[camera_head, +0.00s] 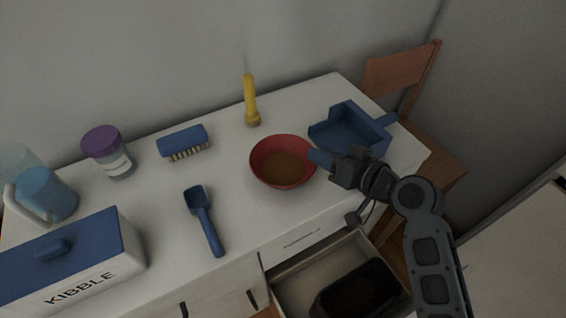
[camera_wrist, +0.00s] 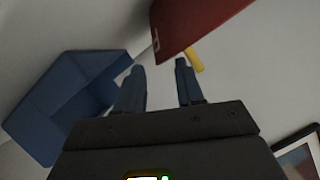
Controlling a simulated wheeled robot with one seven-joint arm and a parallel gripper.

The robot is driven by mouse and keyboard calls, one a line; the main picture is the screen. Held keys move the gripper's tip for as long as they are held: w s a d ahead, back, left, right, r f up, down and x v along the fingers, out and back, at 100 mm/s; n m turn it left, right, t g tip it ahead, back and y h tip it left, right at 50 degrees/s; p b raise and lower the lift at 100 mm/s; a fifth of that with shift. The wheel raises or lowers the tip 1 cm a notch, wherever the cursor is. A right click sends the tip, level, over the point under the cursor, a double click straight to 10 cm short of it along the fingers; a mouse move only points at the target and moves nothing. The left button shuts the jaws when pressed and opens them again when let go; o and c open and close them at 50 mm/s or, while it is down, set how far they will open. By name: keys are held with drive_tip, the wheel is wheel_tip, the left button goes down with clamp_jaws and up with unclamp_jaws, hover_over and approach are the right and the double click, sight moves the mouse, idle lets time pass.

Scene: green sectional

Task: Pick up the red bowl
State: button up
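The red bowl (camera_head: 262,150) stands upright on the white table, with brown contents inside. Part of its red side fills the top of the wrist view (camera_wrist: 195,22). My gripper (camera_head: 318,157) is at the bowl's right rim in the head view, its blue fingertips very close to it. In the wrist view my gripper (camera_wrist: 160,68) has its two fingers apart with a clear gap. The bowl's edge shows just past the fingertips, at the gap. I cannot tell whether a finger touches the rim.
A blue dustpan (camera_head: 345,135) lies just right of the bowl, near my gripper. A blue scoop (camera_head: 204,220), brush (camera_head: 182,137), purple-lidded jar (camera_head: 107,150) and kibble box (camera_head: 75,262) are left. An open drawer (camera_head: 300,275) juts out in front.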

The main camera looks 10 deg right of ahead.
sight(283, 166)
drive_tip(key=x, duration=0.4)
drive_tip(key=shift+w+a+f+p, duration=0.15)
drive_tip(key=shift+p, duration=0.2)
clamp_jaws()
